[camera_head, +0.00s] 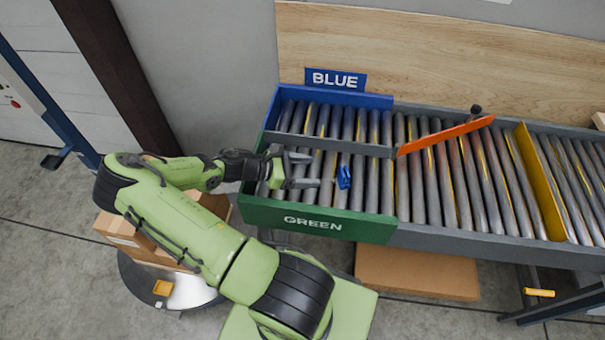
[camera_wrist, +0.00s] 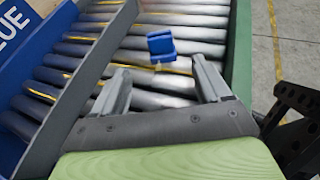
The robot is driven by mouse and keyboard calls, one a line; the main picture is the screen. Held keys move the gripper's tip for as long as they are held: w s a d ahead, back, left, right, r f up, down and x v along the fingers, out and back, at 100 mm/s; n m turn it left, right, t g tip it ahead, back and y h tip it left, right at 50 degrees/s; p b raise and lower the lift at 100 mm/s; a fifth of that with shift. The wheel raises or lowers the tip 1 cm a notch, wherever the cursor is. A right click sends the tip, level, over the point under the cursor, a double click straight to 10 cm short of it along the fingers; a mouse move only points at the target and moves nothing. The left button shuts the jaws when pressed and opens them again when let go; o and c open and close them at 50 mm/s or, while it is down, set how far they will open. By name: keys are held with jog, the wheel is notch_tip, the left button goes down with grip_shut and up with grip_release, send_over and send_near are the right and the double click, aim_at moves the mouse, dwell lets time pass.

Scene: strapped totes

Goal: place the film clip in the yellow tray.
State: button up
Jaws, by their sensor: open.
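A small blue clip-like object (camera_head: 344,177), which looks like the film clip, lies on the rollers in the green-walled lane. My gripper (camera_head: 316,170) is open and empty, just left of it, with the fingers pointing toward it. In the wrist view the blue object (camera_wrist: 162,45) is a little beyond the fingertips, between their lines, and my gripper (camera_wrist: 160,72) does not touch it. A small yellow item (camera_head: 162,288) sits low on the left on a pale round surface; I cannot tell whether it is the yellow tray.
The roller conveyor (camera_head: 420,190) has a blue wall (camera_head: 340,95), a green wall (camera_head: 315,222) and a grey divider (camera_head: 330,143) between lanes. An orange diverter bar (camera_head: 445,135) and a yellow crossbar (camera_head: 545,180) stand to the right. Cardboard boxes (camera_head: 135,240) are behind my arm.

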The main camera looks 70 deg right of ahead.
jog(key=w+a+r+m+t+y, duration=0.3)
jog(key=w+a+r+t, duration=0.25)
jog(key=a, duration=0.45)
jog(key=w+a+r+m+t+y, duration=0.3)
jog(key=w+a+r+t, duration=0.15)
jog(key=w+a, duration=0.4)
jog(key=s+a+r+t+y, duration=0.1)
jog(key=s+a+r+t, duration=0.3)
jog(key=a+r, duration=0.6)
jog(key=shift+a+r, duration=0.25)
jog(key=shift+a, duration=0.15)
jog(key=s+a+r, duration=0.1)
jog(key=s+a+r+t, duration=0.1)
jog(key=s+a, duration=0.1)
jog(key=s+a+r+m+t, duration=0.1)
jog(key=s+r, duration=0.1)
jog(key=shift+s+a+y, duration=0.15)
jog(key=shift+a+y, duration=0.15)
jog(key=shift+s+a+t, duration=0.15)
jog(key=shift+t, duration=0.15)
jog(key=shift+c, duration=2.1)
jog(key=shift+w, duration=0.25)
